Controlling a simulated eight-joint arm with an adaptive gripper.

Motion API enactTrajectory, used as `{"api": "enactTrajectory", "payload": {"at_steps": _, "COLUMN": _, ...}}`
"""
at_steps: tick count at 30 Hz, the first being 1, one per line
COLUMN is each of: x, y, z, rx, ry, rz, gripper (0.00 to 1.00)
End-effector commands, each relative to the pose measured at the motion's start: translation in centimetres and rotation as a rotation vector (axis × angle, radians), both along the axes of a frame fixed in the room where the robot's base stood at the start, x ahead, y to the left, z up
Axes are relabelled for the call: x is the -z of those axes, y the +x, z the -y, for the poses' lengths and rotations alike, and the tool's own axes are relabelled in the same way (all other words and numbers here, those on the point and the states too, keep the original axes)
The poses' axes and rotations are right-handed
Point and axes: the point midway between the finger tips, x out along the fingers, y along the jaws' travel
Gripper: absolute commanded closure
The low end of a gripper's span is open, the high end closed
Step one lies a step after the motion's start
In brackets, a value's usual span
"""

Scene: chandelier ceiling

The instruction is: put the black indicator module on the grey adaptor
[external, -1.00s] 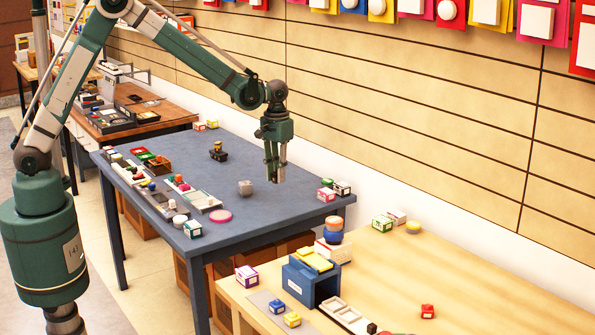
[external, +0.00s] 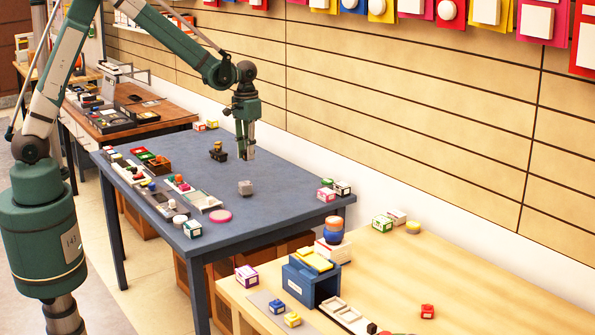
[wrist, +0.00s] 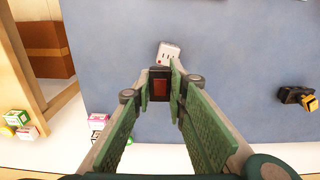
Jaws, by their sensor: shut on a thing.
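My gripper (external: 247,157) is above the blue-grey table, shut on the black indicator module. In the wrist view the module (wrist: 159,84) is a dark block with a reddish face, held between the green fingertips (wrist: 160,90). In the external view the fingers largely hide it. The grey adaptor (external: 245,187) is a small light-grey block standing alone on the table. It shows in the wrist view (wrist: 168,54) with dark slots and a red dot, just beyond the fingertips. The module appears above the adaptor and apart from it; the exact gap is unclear.
A black piece with a yellow top (external: 218,152) stands on the table (external: 285,205), behind and left of the adaptor. Small boxes (external: 327,194) sit at the right edge. Table around the adaptor is clear.

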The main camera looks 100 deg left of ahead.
Motion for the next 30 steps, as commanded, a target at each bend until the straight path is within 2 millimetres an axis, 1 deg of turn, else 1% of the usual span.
{"api": "enactTrajectory", "payload": {"at_steps": 1, "x": -0.4, "y": -0.7, "z": -0.3, "rx": 0.003, "ry": 0.000, "rz": 0.000, "gripper": 0.94}}
{"api": "enactTrajectory", "payload": {"at_steps": 3, "x": -0.6, "y": -1.3, "z": -0.6, "rx": 0.010, "ry": 0.000, "rz": 0.000, "gripper": 0.94}}
{"api": "enactTrajectory", "payload": {"at_steps": 6, "x": -0.6, "y": -1.6, "z": -0.7, "rx": 0.016, "ry": 0.000, "rz": 0.000, "gripper": 0.94}}
{"api": "enactTrajectory", "payload": {"at_steps": 18, "x": -0.3, "y": -1.7, "z": -0.8, "rx": 0.017, "ry": 0.000, "rz": 0.000, "gripper": 0.94}}
{"api": "enactTrajectory", "payload": {"at_steps": 20, "x": 0.1, "y": -1.6, "z": -0.8, "rx": 0.017, "ry": 0.000, "rz": 0.000, "gripper": 0.94}}
{"api": "enactTrajectory", "payload": {"at_steps": 23, "x": 1.1, "y": -1.6, "z": -0.8, "rx": 0.016, "ry": 0.000, "rz": 0.000, "gripper": 0.94}}
{"api": "enactTrajectory", "payload": {"at_steps": 30, "x": 4.4, "y": -1.6, "z": -0.8, "rx": 0.016, "ry": 0.000, "rz": 0.000, "gripper": 0.94}}
